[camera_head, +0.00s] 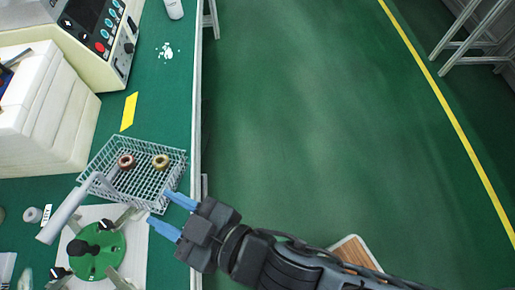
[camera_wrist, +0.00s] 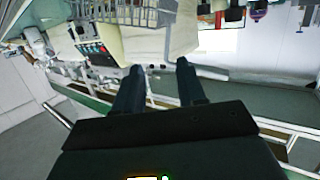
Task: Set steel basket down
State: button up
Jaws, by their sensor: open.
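The steel basket (camera_head: 133,174) is a wire-mesh tray on the green bench top in the head view, near the bench's right edge. It holds two ring-shaped parts, a reddish-brown one (camera_head: 126,161) and a brass-coloured one (camera_head: 161,161). My gripper (camera_head: 166,214) is open, its two blue fingers apart and empty at the basket's lower right corner. Whether a finger touches the basket I cannot tell. In the wrist view the dark fingers (camera_wrist: 160,82) are spread, and part of the basket (camera_wrist: 125,12) shows at the top edge.
A green round fixture (camera_head: 97,252) on a white plate stands just below the basket, with a grey handle-like bar beside it. White stacked blocks (camera_head: 40,115) and a control box (camera_head: 95,35) stand at left. A yellow strip (camera_head: 129,111) lies above the basket. Open floor lies right.

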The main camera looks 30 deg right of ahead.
jog(key=s+d+m+t+h, duration=0.1)
jog(key=s+d+m+h, duration=0.1)
jog(key=s+d, duration=0.35)
jog(key=s+d+m+h, duration=0.1)
jog(key=s+d+h, duration=0.1)
jog(key=d, duration=0.7)
jog(key=s+d+m+t+h, duration=0.1)
jog(key=s+d+m, duration=0.1)
jog(key=s+d, duration=0.35)
jog(key=s+d+r+m+h, duration=0.2)
jog(key=s+d+r+h, duration=0.1)
jog(key=s+d+r, duration=0.2)
jog(key=shift+d+h, duration=0.4)
jog(key=shift+d, duration=0.45)
jog(key=shift+o, duration=1.2)
jog(key=shift+s+d+r+m, duration=0.25)
jog(key=shift+s+r+m, duration=0.05)
jog(key=shift+s, duration=0.1)
jog(key=shift+w, duration=0.1)
